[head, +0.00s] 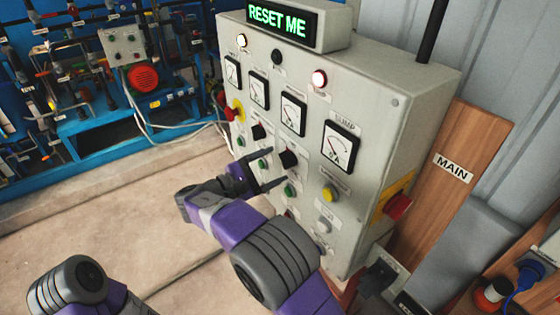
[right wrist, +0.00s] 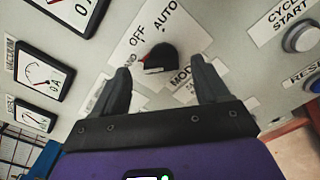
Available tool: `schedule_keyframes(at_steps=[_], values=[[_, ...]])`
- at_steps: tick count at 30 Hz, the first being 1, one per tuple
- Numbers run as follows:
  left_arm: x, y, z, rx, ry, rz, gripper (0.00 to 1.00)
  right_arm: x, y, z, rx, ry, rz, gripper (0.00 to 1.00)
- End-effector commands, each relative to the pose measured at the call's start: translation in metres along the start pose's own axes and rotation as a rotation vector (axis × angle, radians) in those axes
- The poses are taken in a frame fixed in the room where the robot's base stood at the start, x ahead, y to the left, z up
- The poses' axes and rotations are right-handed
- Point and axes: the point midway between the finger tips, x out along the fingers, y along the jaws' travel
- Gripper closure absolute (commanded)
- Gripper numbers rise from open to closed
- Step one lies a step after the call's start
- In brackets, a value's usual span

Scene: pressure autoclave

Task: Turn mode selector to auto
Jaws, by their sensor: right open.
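The mode selector is a black knob (right wrist: 158,57) on the grey panel, with the words OFF and AUTO printed above it and a partly covered MODE label below. A red mark shows on the knob's left side, away from the word AUTO; its exact setting is hard to read. In the head view the knob (head: 288,158) is on the panel front below the gauges. My right gripper (head: 275,168) is open and empty in front of it. In the right wrist view the gripper's fingers (right wrist: 162,72) stand on either side of the knob, with gaps. My left gripper is out of view.
The control box (head: 375,90) carries a RESET ME display (head: 283,20), several gauges, lamps and buttons. A blue rack (head: 110,120) stands at the back left. The floor (head: 90,200) there is clear.

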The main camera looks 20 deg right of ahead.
Motion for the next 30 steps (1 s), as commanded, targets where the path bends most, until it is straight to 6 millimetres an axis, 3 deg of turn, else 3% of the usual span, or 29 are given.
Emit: schedule_keyframes(at_steps=[6, 17, 27, 30], values=[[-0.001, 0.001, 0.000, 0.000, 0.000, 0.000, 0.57, 0.027, -0.001, 0.000, 0.000, 0.000, -0.002, 0.26], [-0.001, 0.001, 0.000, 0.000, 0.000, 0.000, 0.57, 0.032, -0.001, -0.001, 0.000, 0.002, -0.001, 0.27], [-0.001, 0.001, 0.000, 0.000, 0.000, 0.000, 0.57, 0.032, -0.001, -0.001, 0.000, 0.002, -0.001, 0.79], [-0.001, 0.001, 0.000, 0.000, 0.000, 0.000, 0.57, 0.032, -0.001, -0.001, 0.001, 0.002, -0.001, 0.82]])
